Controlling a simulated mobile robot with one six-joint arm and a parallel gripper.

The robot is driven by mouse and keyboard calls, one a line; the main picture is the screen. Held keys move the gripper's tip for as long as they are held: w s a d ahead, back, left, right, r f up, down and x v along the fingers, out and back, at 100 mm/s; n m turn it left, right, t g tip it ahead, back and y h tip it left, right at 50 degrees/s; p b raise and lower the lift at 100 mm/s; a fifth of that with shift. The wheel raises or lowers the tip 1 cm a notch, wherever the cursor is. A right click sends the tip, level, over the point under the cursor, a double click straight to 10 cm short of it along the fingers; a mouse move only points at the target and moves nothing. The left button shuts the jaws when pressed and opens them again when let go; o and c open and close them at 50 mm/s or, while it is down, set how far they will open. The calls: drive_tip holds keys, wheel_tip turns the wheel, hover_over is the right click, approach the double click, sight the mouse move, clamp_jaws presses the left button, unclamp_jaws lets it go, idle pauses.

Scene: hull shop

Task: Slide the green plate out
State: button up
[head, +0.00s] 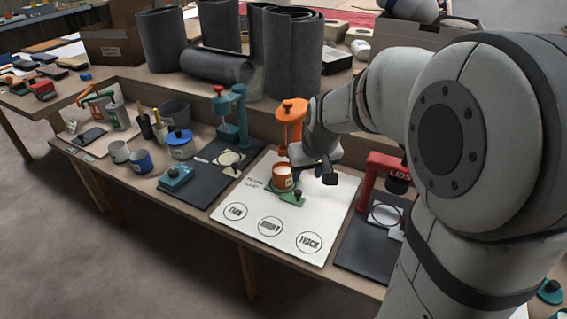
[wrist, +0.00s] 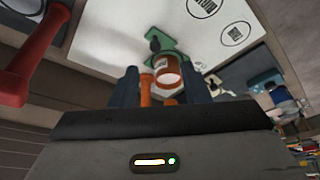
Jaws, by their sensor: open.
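The green plate (head: 291,199) lies on the white board (head: 262,218), with a dark knob on its front end. An orange-brown cup (head: 283,178) with a pale label and light contents stands on or over its rear part, hiding some of it. An orange stand (head: 292,112) rises just behind. The wrist view shows the green plate (wrist: 171,45) and its knob beyond the cup (wrist: 167,72). My gripper (wrist: 163,88) is open, its dark fingers on either side of the view of the orange stand and cup. Nothing is visibly gripped.
Three printed circles mark the board's front. A red stand (head: 385,165) on a dark board is at right, a teal stand (head: 232,115) at left. A blue-lidded pot (head: 180,147) and mugs stand further left. Dark rolls (head: 292,55) fill the bench behind.

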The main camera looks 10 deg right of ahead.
drive_tip(key=b, duration=0.3)
approach(298, 191)
drive_tip(key=f, duration=0.1)
drive_tip(key=b+x, duration=0.2)
drive_tip(key=x, duration=0.5)
drive_tip(key=shift+w+f, duration=0.2)
drive_tip(key=shift+f, duration=0.15)
drive_tip(key=shift+c, duration=0.2)
clamp_jaws()
